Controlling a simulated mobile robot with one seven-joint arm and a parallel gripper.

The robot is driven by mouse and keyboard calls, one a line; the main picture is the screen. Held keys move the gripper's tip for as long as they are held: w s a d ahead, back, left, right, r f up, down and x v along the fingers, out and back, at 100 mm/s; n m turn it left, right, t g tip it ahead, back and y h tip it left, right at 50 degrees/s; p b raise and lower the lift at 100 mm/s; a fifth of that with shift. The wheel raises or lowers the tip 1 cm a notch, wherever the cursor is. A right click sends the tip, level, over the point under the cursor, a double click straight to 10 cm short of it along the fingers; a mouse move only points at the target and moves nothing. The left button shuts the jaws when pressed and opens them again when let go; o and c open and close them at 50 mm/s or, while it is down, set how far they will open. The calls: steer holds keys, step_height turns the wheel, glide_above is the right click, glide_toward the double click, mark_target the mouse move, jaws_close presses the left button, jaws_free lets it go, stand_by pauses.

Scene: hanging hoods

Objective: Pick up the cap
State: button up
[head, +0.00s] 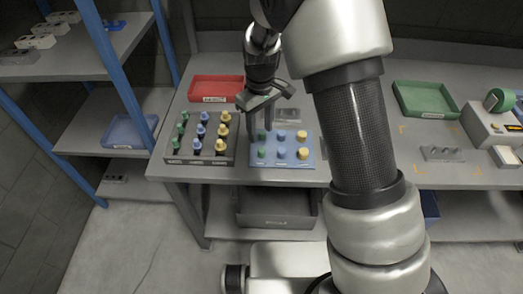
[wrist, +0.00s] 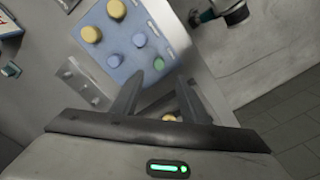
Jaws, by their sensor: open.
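Several caps sit on a blue board (head: 292,164) on the bench: green caps (head: 262,152) at left, blue caps (head: 281,153) in the middle, yellow caps (head: 303,153) at right. My gripper (head: 259,130) is open, pointing down above the board's left, green side. In the wrist view, my gripper's fingers (wrist: 160,76) are apart with nothing seen held. A green cap (wrist: 159,63) shows just beyond the fingertips. Blue caps (wrist: 139,40) and yellow caps (wrist: 91,34) lie farther off. The second green cap is not clearly seen in the wrist view.
A dark rack (head: 193,160) of bottles with green, blue and yellow tops stands left of the board. A red tray (head: 216,88) is behind, a green tray (head: 425,98) at right. A grey block (head: 289,114) sits behind the board. Blue-posted shelves stand left.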

mark_target(262, 150)
step_height(262, 150, down, 3)
steer(key=shift+f, duration=0.1)
steer(key=shift+d+f+p, duration=0.15)
steer(key=shift+f, duration=1.15)
steer(key=shift+d+f+p, duration=0.1)
steer(key=shift+f+p, duration=0.05)
steer(key=shift+f, duration=1.15)
jaws_close()
